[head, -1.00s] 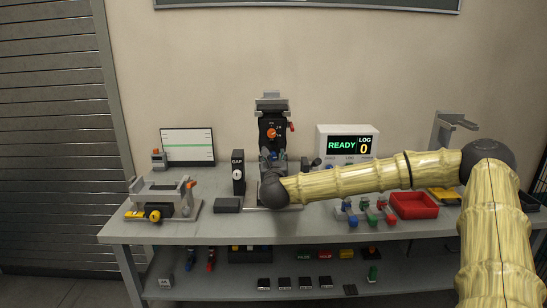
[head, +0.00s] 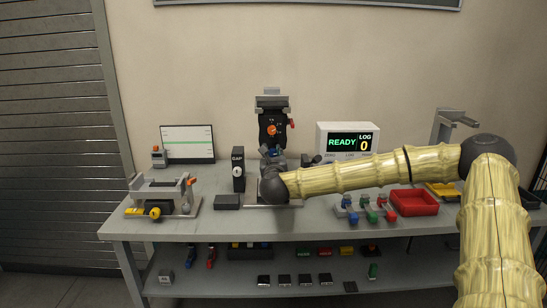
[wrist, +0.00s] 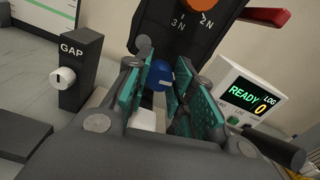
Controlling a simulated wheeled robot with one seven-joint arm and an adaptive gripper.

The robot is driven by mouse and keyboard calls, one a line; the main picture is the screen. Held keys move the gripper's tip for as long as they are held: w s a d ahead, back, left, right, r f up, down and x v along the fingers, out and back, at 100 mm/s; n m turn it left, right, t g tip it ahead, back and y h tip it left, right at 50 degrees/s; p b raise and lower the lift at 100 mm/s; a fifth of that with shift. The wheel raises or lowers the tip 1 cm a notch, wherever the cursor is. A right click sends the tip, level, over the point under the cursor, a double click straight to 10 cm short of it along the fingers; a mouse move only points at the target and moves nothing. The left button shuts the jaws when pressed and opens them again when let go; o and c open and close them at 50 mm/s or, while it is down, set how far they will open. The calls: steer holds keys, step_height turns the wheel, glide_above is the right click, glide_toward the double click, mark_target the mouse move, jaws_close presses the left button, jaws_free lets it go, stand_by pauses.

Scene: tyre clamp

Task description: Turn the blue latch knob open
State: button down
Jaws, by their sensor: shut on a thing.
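The blue latch knob (wrist: 158,75) shows in the wrist view between the two teal finger pads of my gripper (wrist: 158,88). The fingers are shut on it, and the pads partly cover its sides. The knob sits at the foot of the dark clamp stand (wrist: 185,35), which has an orange dial with force marks. In the head view the stand (head: 272,128) is upright at the middle of the bench, and my gripper (head: 275,160) is at its base, partly hidden by my wrist. The knob's exact turn angle is hard to tell.
The GAP block (head: 238,170) with a white knob stands just left of the stand. The READY display (head: 347,143) is to the right. A red lever (wrist: 268,18) sticks out from the stand's side. A red tray (head: 414,203) and several coloured knobs are further right.

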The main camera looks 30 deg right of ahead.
steer(key=shift+n, duration=1)
steer(key=c, duration=1.2)
jaws_free()
steer(key=v, duration=1.2)
steer(key=shift+s+d, duration=0.1)
